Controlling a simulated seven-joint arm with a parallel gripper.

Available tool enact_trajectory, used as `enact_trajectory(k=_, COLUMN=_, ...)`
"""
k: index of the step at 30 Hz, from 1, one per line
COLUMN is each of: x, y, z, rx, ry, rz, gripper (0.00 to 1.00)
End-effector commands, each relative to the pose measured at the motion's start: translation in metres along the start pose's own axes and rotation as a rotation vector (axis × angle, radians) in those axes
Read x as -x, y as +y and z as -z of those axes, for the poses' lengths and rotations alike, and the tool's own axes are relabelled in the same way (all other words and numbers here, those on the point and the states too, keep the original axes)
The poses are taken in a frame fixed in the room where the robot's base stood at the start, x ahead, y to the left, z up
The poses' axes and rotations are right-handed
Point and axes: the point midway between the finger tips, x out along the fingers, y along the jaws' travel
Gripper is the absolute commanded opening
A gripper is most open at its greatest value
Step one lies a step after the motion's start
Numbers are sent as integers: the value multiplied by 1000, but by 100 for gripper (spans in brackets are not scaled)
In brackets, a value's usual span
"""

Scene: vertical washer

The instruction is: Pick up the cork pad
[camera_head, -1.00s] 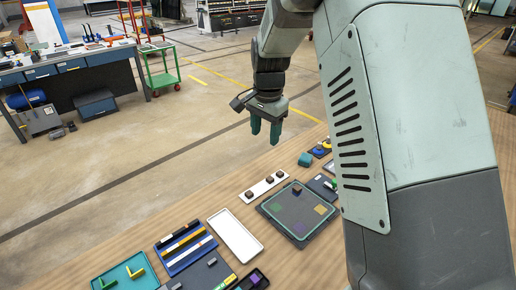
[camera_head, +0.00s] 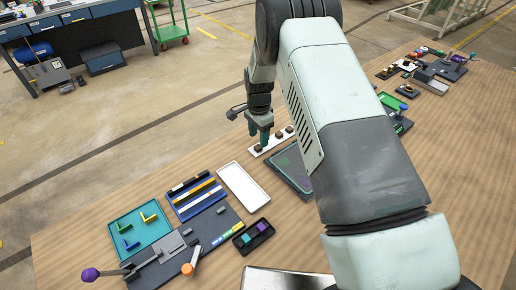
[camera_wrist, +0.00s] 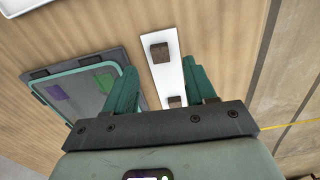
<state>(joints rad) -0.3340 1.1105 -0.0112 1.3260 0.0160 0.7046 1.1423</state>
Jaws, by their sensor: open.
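A white strip (camera_head: 270,146) on the wooden table carries several small dark brown blocks, which look like cork pads. One brown pad (camera_head: 279,135) shows just right of my gripper (camera_head: 262,134) in the head view. In the wrist view the strip (camera_wrist: 167,77) runs between my gripper's teal fingers (camera_wrist: 160,68). One brown pad (camera_wrist: 160,52) lies just beyond the fingertips. Another pad (camera_wrist: 175,101) lies between the fingers, partly hidden by the gripper body. My gripper is open and empty, above the strip; its exact height is hard to tell.
A dark tray with a teal rim (camera_wrist: 60,95) and coloured patches lies left of the strip in the wrist view. An empty white tray (camera_head: 243,188), a blue tray with bars (camera_head: 197,196) and a teal tray (camera_head: 140,230) lie nearby. Bare table lies beyond the strip.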

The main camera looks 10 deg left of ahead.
Motion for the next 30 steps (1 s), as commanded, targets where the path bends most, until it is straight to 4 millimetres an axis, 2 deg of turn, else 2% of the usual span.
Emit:
enact_trajectory(k=3, x=-21, y=0, z=-2, rx=2, ry=-1, rz=-3, gripper=55)
enact_trajectory(k=8, x=-39, y=-1, z=-2, rx=0, ry=-1, rz=-2, gripper=55)
enact_trajectory(k=17, x=-42, y=-1, z=-2, rx=0, ry=0, rz=0, gripper=54)
enact_trajectory(k=27, x=-42, y=-1, z=-2, rx=1, ry=0, rz=-1, gripper=2)
enact_trajectory(k=30, x=-42, y=-1, z=-2, rx=1, ry=0, rz=-1, gripper=0)
